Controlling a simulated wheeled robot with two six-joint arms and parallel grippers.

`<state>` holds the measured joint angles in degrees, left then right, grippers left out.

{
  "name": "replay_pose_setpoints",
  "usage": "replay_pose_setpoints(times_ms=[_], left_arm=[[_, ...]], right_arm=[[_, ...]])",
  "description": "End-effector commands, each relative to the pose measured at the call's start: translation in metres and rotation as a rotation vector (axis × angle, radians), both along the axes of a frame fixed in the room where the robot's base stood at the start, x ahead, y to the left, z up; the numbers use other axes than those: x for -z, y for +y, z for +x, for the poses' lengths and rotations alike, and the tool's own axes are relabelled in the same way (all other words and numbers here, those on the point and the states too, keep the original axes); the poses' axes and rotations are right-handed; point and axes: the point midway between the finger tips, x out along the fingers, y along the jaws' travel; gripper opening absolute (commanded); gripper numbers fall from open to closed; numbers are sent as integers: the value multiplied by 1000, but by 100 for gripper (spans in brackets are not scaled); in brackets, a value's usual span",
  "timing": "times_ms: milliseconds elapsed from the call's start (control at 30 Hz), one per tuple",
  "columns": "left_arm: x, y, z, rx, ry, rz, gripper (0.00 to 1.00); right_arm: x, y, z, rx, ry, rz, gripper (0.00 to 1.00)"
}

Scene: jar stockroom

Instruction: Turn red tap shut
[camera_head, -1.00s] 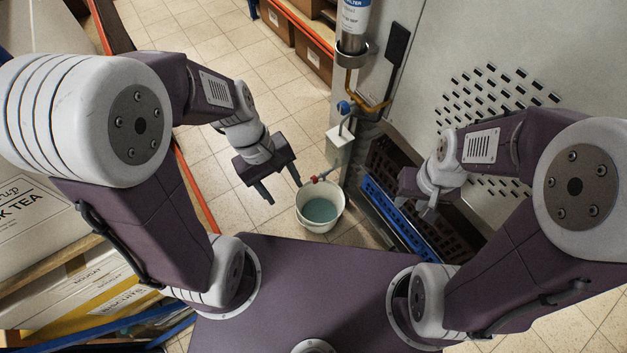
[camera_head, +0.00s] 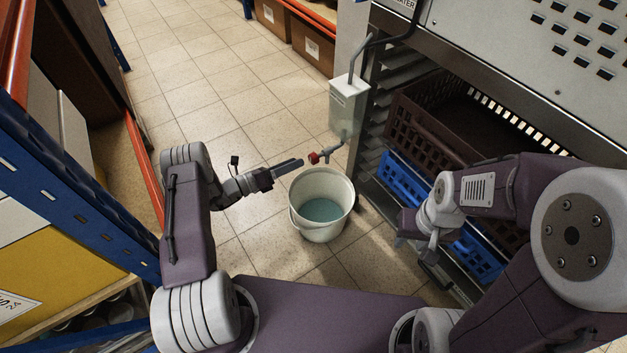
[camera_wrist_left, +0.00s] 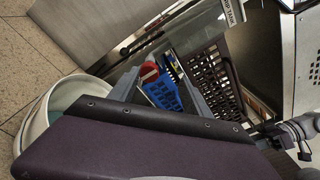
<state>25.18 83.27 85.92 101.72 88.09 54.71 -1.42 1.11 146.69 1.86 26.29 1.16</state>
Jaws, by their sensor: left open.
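The red tap (camera_head: 314,158) is on a thin pipe below a grey box, at the bucket's back rim. My left gripper (camera_head: 299,163) is open, with its fingertips just left of the tap in the head view. In the left wrist view, the red tap handle (camera_wrist_left: 149,72) shows between the left gripper's fingers (camera_wrist_left: 160,88); contact cannot be told. The white bucket (camera_head: 297,222) stands on the floor below and holds blue-green liquid (camera_head: 321,210). My right gripper (camera_head: 415,241) is open and empty near the rack, away from the tap.
A metal cabinet with a brown crate (camera_head: 405,122) and a blue crate (camera_head: 400,180) stands to the right. The grey box (camera_head: 348,98) is fixed at its corner. Tiled floor (camera_head: 200,75) is free behind.

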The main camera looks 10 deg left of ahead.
Motion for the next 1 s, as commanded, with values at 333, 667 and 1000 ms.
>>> replay_pose_setpoints(times_ms=[333,667,1000], left_arm=[[26,4,1,-19,14,-5,56],[28,-48,40,-17,12,-4,56],[23,-63,53,-20,15,-4,56]], right_arm=[[22,0,0,0,-1,0,36],[57,0,0,0,-1,0,36],[63,0,0,0,-1,0,36]])
